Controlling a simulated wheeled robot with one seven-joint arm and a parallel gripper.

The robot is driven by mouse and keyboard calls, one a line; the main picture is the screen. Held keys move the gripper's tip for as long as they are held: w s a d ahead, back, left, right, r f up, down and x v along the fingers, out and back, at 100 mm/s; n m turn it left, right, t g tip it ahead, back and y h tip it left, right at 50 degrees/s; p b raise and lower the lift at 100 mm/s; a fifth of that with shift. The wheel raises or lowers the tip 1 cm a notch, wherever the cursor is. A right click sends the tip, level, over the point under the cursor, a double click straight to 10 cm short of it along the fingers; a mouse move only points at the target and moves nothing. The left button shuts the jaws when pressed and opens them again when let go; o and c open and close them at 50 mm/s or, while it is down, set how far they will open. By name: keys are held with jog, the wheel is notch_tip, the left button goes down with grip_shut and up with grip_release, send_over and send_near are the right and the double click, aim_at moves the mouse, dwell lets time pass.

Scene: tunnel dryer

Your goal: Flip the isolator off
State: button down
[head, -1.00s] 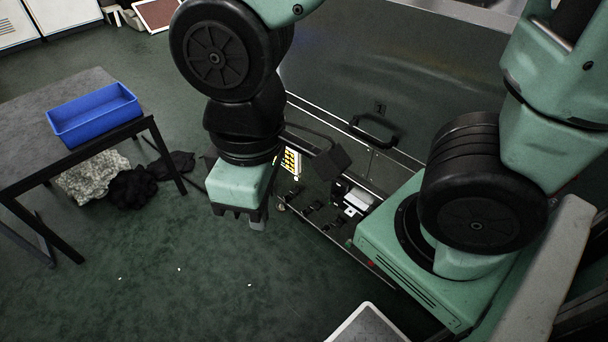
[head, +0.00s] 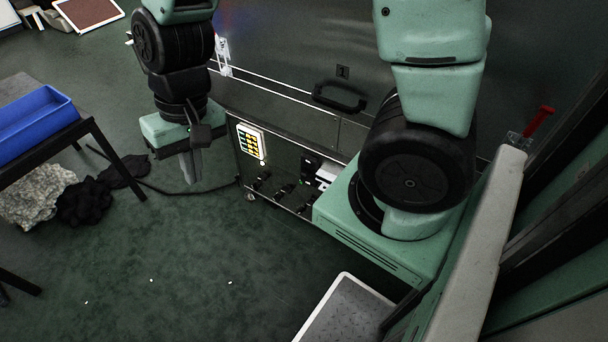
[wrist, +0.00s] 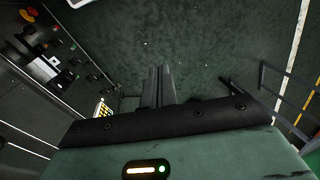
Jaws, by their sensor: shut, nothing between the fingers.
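My gripper (head: 190,170) hangs pointing down at the left of the machine in the head view, fingers together and empty. In the wrist view the gripper (wrist: 159,86) is over bare floor. A red lever handle (head: 540,122) sticks up at the right of the head view, far from my gripper. A red knob (wrist: 27,15) with yellow beside it shows at the top left corner of the wrist view, on the machine's low panel. I cannot tell which of these is the isolator. My gripper touches neither.
The machine's low panel carries a yellow-marked keypad (head: 251,142) and several black fittings, close to my gripper. A black handle (head: 339,96) is above. A table with a blue bin (head: 36,124) stands left, with cloth heaps (head: 36,192) below. A white-edged plate (head: 345,315) lies in front.

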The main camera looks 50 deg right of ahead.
jog(key=w+d+f+m+h+b, duration=0.1)
jog(key=w+d+f+m+b, duration=0.2)
jog(key=d+f, duration=0.4)
jog(key=w+d+f+m+b, duration=0.1)
jog(key=w+d+f+m, duration=0.35)
jog(key=d+f, duration=0.2)
jog(key=m+h+b, duration=0.4)
jog(key=m, duration=0.4)
send_over(306, 172)
jog(key=a, duration=0.3)
jog(key=a+f+x, duration=0.1)
jog(key=a+x, duration=0.2)
jog(key=x, duration=0.9)
jog(key=shift+s+r, duration=0.2)
jog(key=shift+r, duration=0.15)
jog(key=b+x, duration=0.4)
jog(key=x, duration=0.6)
jog(key=shift+d+b, duration=0.1)
jog(key=shift+b, duration=0.25)
